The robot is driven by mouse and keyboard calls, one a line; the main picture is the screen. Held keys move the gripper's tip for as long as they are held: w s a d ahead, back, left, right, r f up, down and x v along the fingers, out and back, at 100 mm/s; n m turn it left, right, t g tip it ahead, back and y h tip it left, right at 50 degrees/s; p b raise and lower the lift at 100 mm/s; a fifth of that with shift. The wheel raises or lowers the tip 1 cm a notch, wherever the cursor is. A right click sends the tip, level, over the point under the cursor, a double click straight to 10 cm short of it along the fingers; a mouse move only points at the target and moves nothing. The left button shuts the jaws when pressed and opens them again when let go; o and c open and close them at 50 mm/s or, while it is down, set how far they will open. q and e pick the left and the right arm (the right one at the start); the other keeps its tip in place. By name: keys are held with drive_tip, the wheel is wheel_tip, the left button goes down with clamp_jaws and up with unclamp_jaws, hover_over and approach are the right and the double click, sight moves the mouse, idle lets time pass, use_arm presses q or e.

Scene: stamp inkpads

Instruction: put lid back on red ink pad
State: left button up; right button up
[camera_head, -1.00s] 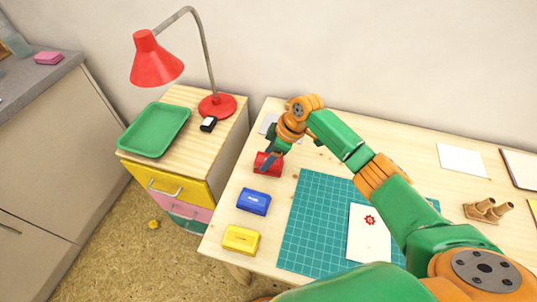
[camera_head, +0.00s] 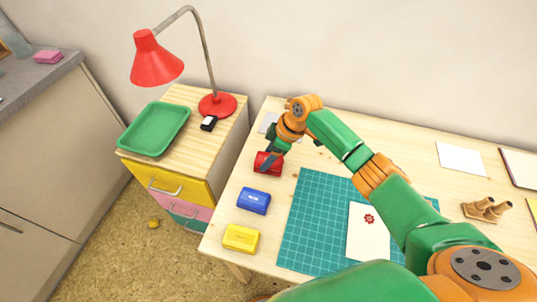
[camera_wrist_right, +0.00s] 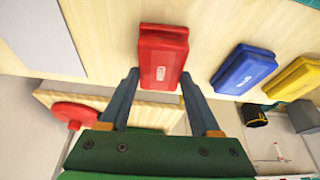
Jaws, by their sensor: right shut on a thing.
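The red ink pad (camera_head: 274,168) sits at the left part of the wooden table, behind the blue pad. In the right wrist view its red lid (camera_wrist_right: 160,66), with a small pale label, lies over the red body (camera_wrist_right: 165,32), much like the lids on the other pads. My right gripper (camera_wrist_right: 160,78) is shut on the red lid, one finger on each side. In the head view the right gripper (camera_head: 266,158) comes down over the pad and partly hides it. Whether the lid is fully seated, I cannot tell. My left gripper is out of view.
A closed blue pad (camera_head: 253,201) and a closed yellow pad (camera_head: 240,238) stand in front of the red one. A green cutting mat (camera_head: 312,220) with a stamped card (camera_head: 368,240) lies to the right. A drawer unit with a red lamp (camera_head: 216,105) stands left.

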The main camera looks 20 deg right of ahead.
drive_tip(key=shift+f, duration=0.4)
idle(0.3)
drive_tip(key=shift+f, duration=0.1)
idle(0.5)
drive_tip(key=o, duration=1.5)
drive_tip(key=shift+o, duration=0.2)
wheel_tip(320, 180, up, 7)
drive_tip(key=p, duration=0.7)
clamp_jaws()
